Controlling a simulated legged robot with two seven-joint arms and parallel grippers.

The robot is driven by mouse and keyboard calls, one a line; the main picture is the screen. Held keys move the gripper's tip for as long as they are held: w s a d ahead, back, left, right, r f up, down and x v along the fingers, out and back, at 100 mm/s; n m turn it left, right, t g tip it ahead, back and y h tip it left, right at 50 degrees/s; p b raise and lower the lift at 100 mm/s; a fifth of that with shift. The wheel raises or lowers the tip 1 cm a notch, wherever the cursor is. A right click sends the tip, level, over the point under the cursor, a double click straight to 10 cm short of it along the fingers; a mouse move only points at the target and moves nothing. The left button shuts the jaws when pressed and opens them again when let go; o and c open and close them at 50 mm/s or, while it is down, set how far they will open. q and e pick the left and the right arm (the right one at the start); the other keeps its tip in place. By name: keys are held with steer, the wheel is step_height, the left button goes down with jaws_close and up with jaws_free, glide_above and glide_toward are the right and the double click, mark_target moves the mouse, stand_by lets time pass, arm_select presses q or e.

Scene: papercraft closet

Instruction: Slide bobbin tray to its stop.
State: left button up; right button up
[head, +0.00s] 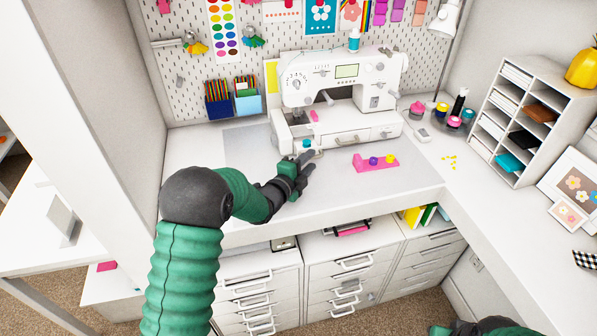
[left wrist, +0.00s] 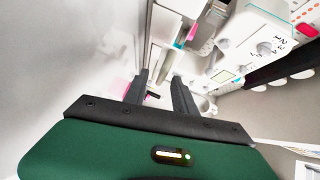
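My left gripper (head: 303,162) is over the white desk, at the front left corner of the white sewing machine (head: 345,88). In the left wrist view its two dark fingers (left wrist: 160,82) are apart, with pale surfaces and a small dark piece showing between them; I cannot tell if they touch anything. A teal bobbin (head: 306,143) sits just beyond the fingertips, on a pale part at the machine's left end, partly hidden. A pink tray-like piece (head: 375,164) with a purple and a yellow bobbin lies to the right of the gripper. I cannot tell which part is the bobbin tray.
A pegboard (head: 225,100) stands behind the desk. Pencil holders (head: 232,103) are at back left. Several thread spools (head: 455,121) and a white sorter (head: 520,120) stand to the right. White drawer units (head: 350,262) are below. The desk front is mostly clear.

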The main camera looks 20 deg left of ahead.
arm_select(q)
steer(key=b+v, duration=0.1)
steer(key=v, duration=1.4)
steer(key=shift+f+b, duration=0.15)
steer(key=shift+b, duration=0.2)
steer(key=shift+s, duration=0.45)
steer(key=shift+a, duration=0.1)
steer(key=shift+a, duration=0.1)
